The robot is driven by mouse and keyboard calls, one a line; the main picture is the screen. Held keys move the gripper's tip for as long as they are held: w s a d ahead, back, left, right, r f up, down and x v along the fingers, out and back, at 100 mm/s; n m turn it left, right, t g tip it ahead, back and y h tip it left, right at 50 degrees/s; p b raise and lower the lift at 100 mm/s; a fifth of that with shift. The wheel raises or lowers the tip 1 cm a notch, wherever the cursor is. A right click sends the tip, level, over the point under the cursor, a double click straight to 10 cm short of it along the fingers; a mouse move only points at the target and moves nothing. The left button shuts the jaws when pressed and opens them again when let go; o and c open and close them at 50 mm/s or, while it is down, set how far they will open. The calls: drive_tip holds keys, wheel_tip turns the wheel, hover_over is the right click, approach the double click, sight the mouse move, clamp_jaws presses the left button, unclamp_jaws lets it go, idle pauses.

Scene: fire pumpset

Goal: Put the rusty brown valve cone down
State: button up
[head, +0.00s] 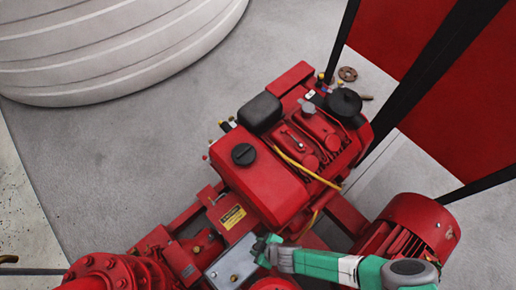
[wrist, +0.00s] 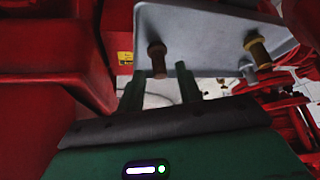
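The rusty brown valve cone (wrist: 157,58) shows in the wrist view against the light grey metal plate (wrist: 205,30), its narrow end toward my gripper. My gripper (wrist: 160,82) is open, with one dark green finger on each side of the cone in the picture. Gaps show between the cone and both fingers, and I see no contact. In the head view my gripper (head: 262,250) is at the upper right edge of the grey plate (head: 225,258). The cone is too small there to make out surely.
A brass-coloured fitting (wrist: 258,50) sits on the same plate, right of the cone. A red engine block (head: 270,185) stands behind the plate in the head view. A red motor (head: 420,228) is at right, and red flanged pipework (head: 105,272) at lower left. Grey floor (head: 130,150) is open at left.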

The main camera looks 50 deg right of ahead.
drive_tip(key=p+v, duration=0.4)
drive_tip(key=v, duration=0.8)
drive_tip(key=shift+r, duration=0.1)
